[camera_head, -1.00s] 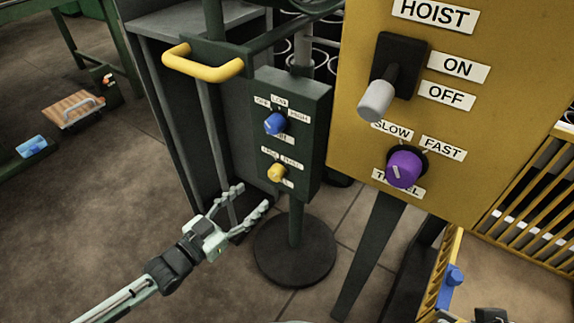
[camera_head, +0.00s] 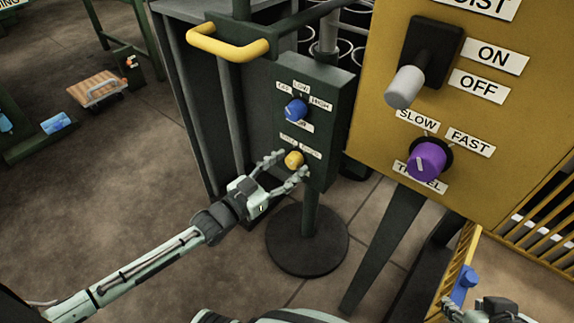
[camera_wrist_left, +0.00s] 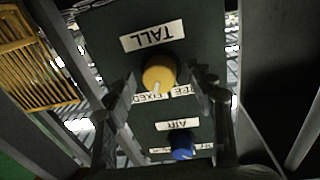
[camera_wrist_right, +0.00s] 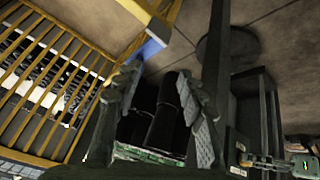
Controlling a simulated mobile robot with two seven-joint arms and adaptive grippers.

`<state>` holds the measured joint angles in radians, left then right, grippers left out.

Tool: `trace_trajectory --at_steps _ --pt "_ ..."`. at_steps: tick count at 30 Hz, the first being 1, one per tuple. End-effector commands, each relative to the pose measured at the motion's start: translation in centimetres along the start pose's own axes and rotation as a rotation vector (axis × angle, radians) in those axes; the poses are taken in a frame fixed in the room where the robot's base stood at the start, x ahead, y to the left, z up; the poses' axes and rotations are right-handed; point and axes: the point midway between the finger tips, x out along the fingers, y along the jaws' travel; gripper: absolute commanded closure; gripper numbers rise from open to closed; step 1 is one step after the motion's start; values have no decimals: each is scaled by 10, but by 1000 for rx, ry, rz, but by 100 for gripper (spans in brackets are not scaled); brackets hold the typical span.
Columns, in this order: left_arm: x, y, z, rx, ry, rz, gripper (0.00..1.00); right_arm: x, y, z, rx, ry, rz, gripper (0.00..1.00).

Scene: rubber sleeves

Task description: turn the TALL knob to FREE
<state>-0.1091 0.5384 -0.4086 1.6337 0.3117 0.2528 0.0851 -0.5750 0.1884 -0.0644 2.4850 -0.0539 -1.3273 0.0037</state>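The TALL knob (camera_head: 293,160) is yellow and sits low on a dark green box. It also shows in the left wrist view (camera_wrist_left: 159,71), upside down, with the TALL label (camera_wrist_left: 153,36) above it. The FIXED label (camera_wrist_left: 148,97) and the partly hidden FREE label (camera_wrist_left: 184,90) are below it. The knob's pale pointer mark is toward FIXED. My left gripper (camera_head: 287,166) is open, its fingers on either side of the knob; whether they touch it I cannot tell. My right gripper (camera_wrist_right: 160,95) is open, low at the right, with nothing between its fingers.
A blue AIR knob (camera_head: 296,109) sits above the yellow one on the same box (camera_head: 333,120). A yellow handle (camera_head: 228,44) sticks out above left. The yellow HOIST panel (camera_head: 385,120), with a lever and purple knob (camera_head: 427,161), stands close on the right.

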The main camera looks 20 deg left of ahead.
Motion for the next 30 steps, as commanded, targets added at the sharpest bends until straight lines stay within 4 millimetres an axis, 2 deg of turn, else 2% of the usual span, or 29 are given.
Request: trace_trajectory --at_steps 2,11,22,30 --pt "0 0 0 0 0 0 57 0 0 0 0 0 0 60" --pt "0 0 0 0 0 0 95 0 0 0 0 -1 0 60" --pt "0 0 -1 -64 6 0 95 -2 2 5 0 -26 4 60" --pt "0 0 0 -252 21 -1 95 -7 16 30 9 -139 32 60"
